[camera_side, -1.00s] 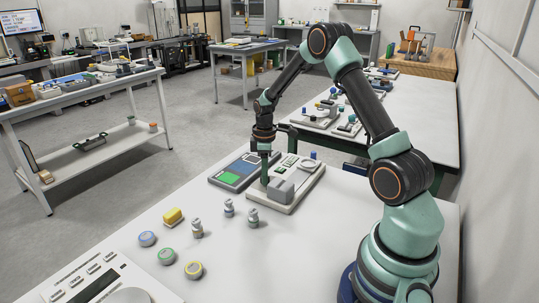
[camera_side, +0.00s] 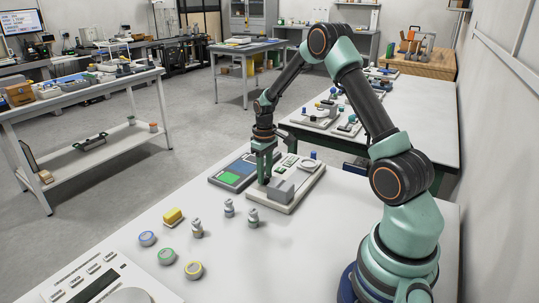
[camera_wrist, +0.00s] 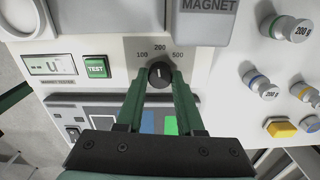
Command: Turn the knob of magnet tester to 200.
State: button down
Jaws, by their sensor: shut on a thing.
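The magnet tester (camera_side: 298,188) is a pale flat unit on the white table, with a grey block marked MAGNET (camera_wrist: 207,15). In the wrist view its black round knob (camera_wrist: 160,74) sits below a grey scale reading 100, 200 and 500. The knob's white mark points up the picture, toward 200 as far as I can tell. My gripper (camera_wrist: 160,84) is shut on the knob, one green finger on each side of it. In the side view my gripper (camera_side: 265,181) points down at the tester, and its fingers hide the knob.
A green TEST button (camera_wrist: 96,67) and a small display (camera_wrist: 50,66) are beside the scale. A blue-grey device (camera_side: 232,177) adjoins the tester. Metal weights (camera_side: 253,217), a yellow block (camera_side: 173,215) and several round discs (camera_side: 166,256) stand nearby.

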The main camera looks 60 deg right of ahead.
jog(key=shift+m, duration=0.6)
jog(key=c, duration=0.5)
grip_release()
jog(key=shift+c, duration=0.2)
jog(key=shift+r, duration=0.1)
notch_tip(320, 180, up, 12)
